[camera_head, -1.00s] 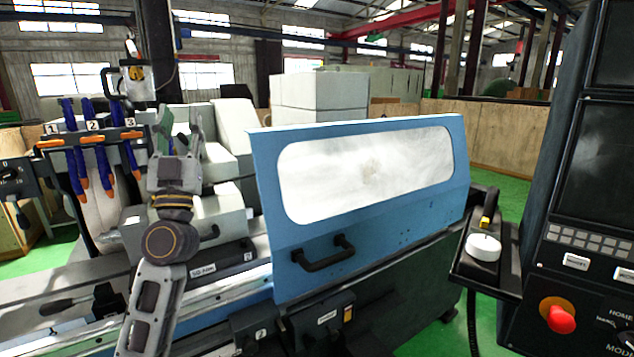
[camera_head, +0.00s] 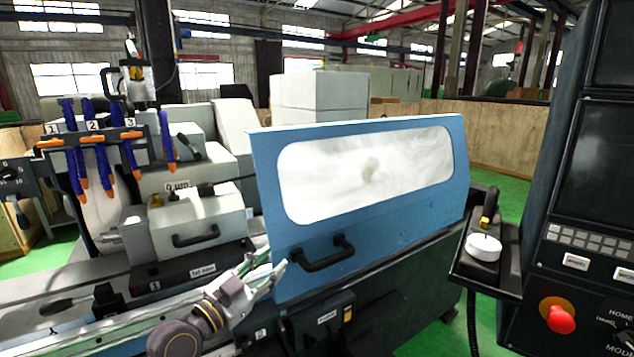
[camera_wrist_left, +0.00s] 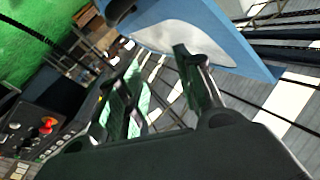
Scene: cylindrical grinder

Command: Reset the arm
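My left arm comes in low in the head view. Its left gripper (camera_head: 268,272) is just left of the lower corner of the grinder's blue door (camera_head: 375,235), with its fingers pointing up and right. In the left wrist view the two fingers of the left gripper (camera_wrist_left: 158,62) stand apart with nothing between them, so it is open and empty. The blue door (camera_wrist_left: 225,25) also shows beyond the fingers in that view. Whether a finger touches the door cannot be told. My right gripper is not in view.
The door handle (camera_head: 322,254) is close to the right of the gripper. A control panel (camera_head: 585,250) with a red button (camera_head: 560,319) stands at right. A white round knob (camera_head: 483,247) is beside it. Blue-and-orange coolant hoses (camera_head: 97,150) hang at left.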

